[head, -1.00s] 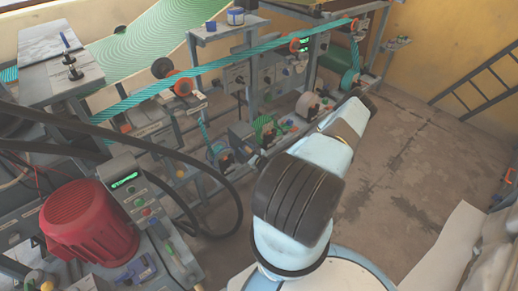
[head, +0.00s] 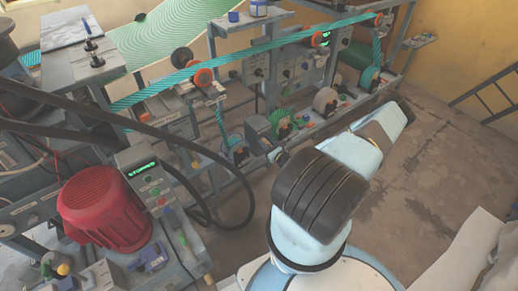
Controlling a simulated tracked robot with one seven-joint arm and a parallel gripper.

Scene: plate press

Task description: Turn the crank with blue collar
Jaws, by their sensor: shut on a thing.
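A row of small round fittings with coloured rings runs along the low front of the machine. One with a bluish ring (head: 238,151) is at the left of that row, left of my arm. I cannot tell for sure whether it is the crank with the blue collar. My arm crosses the right half of the view, with a black ribbed joint and pale blue links. My gripper does not show; its end is hidden behind or beyond the arm.
A red motor (head: 104,210) and a control box with a green STOPPED display (head: 143,168) stand at the lower left. Black hoses (head: 233,172) loop beside them. A teal striped web (head: 262,47) runs across above the fittings. Bare floor (head: 440,160) lies to the right.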

